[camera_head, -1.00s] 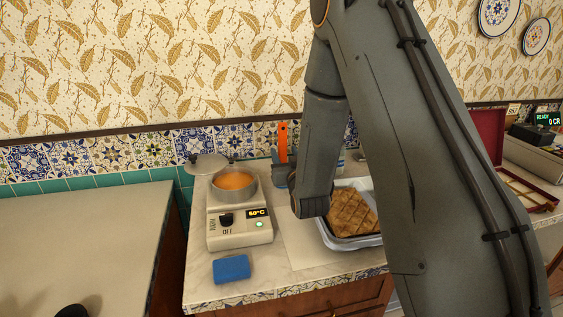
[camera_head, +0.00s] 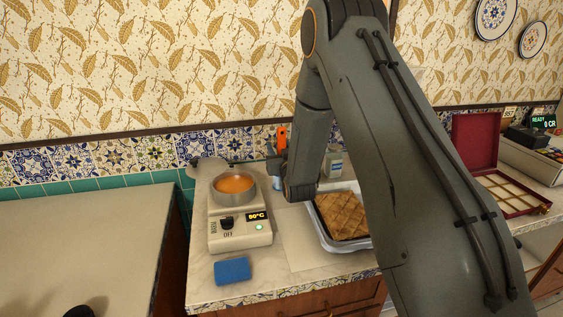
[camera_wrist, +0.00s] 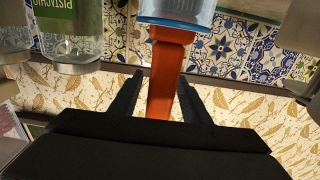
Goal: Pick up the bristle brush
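An orange handle (camera_wrist: 165,75), which I take for the bristle brush, juts from a clear, bluish container (camera_wrist: 178,10) in the wrist view. No bristles can be made out. In the head view, a small part of the orange handle (camera_head: 282,135) shows beside my arm, near the tiled wall. My gripper (camera_wrist: 158,95) is open, with one black finger on each side of the handle. A gap shows on the left; the right finger is close to the handle, and I cannot tell if it touches.
A glass jar with a green label (camera_wrist: 72,30) stands close by. On the counter are a hotplate (camera_head: 240,230) with a pot of orange liquid (camera_head: 235,186), a blue sponge (camera_head: 232,271) and a tray (camera_head: 322,238) of pastry. An open red box (camera_head: 475,140) is at right.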

